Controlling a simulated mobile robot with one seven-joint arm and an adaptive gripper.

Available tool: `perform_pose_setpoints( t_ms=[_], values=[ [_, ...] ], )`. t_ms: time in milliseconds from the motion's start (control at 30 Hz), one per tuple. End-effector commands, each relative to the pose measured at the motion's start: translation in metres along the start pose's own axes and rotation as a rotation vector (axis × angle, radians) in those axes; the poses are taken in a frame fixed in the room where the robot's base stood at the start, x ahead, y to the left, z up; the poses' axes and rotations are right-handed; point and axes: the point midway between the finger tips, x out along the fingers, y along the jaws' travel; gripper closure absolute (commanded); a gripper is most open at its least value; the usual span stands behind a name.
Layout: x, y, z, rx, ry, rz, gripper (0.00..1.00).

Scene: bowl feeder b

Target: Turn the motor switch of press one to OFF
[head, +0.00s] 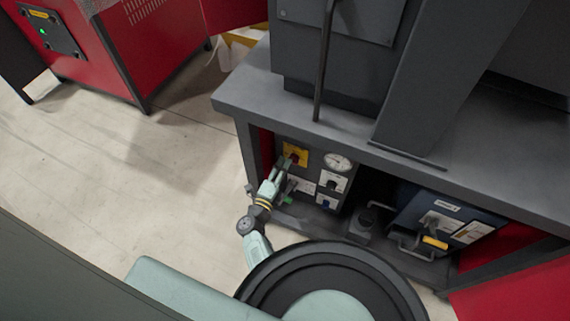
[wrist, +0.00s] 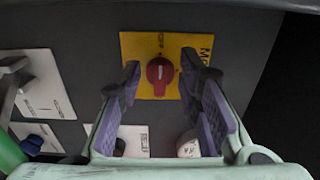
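The motor switch is a red rotary knob (wrist: 160,73) on a yellow plate (wrist: 149,44), facing me in the wrist view. The plate reads "OFF" above the knob and part of "Mo..." on its right. My gripper (wrist: 161,68) is open, its purple-padded fingertips on either side of the knob, with a visible gap on each side. Which position the knob points to I cannot tell for sure. In the head view the yellow plate (head: 301,149) sits at the upper left of the press's control panel, with my gripper (head: 286,162) in front, partly hiding the knob.
A round gauge (head: 338,162) and a black-handled switch on a white plate (head: 333,181) are right of the yellow plate. A blue unit (head: 447,213) stands further right under the grey bench top (head: 240,90). A green part (wrist: 8,152) shows at the wrist view's left edge.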

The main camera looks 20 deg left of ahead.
Motion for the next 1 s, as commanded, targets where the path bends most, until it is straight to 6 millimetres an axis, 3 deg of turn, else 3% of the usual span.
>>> perform_pose_setpoints(
  t_ms=[100, 333, 1000],
  values=[
    [-0.023, 0.001, 0.000, 0.000, -0.001, 0.002, 0.68],
    [-0.052, 0.000, 0.000, 0.000, 0.000, 0.000, 0.68],
    [-0.058, 0.000, 0.000, 0.000, 0.000, -0.001, 0.68]
  ],
)
